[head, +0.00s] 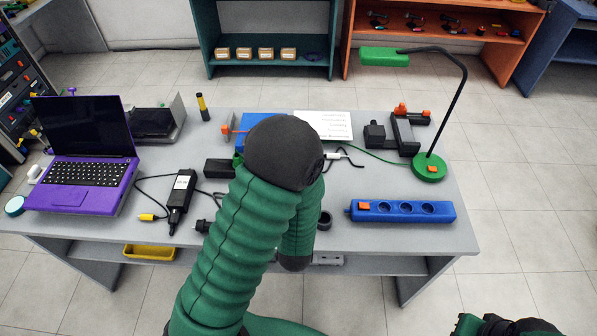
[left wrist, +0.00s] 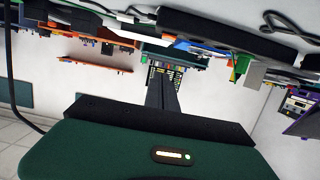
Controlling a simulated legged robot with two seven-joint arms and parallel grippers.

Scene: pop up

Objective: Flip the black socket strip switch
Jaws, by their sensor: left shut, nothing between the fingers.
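I cannot make out a black socket strip for certain. A blue socket strip (head: 435,211) with an orange switch (head: 364,206) lies at the table's right front in the head view. My left arm covers the table's middle there and hides its own gripper. In the left wrist view, my left gripper (left wrist: 163,78) is shut and empty. A long dark bar (left wrist: 235,37) crosses the top of that view; I cannot tell what it is. A green and black part of my right arm shows at the head view's bottom right corner, fingers not visible.
On the grey table (head: 380,237) stand a purple laptop (head: 82,165), a black adapter (head: 181,197) with cables, a black plug (head: 203,226) and a green lamp (head: 429,168). Loose cables lie around the middle. The table's right front edge is clear.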

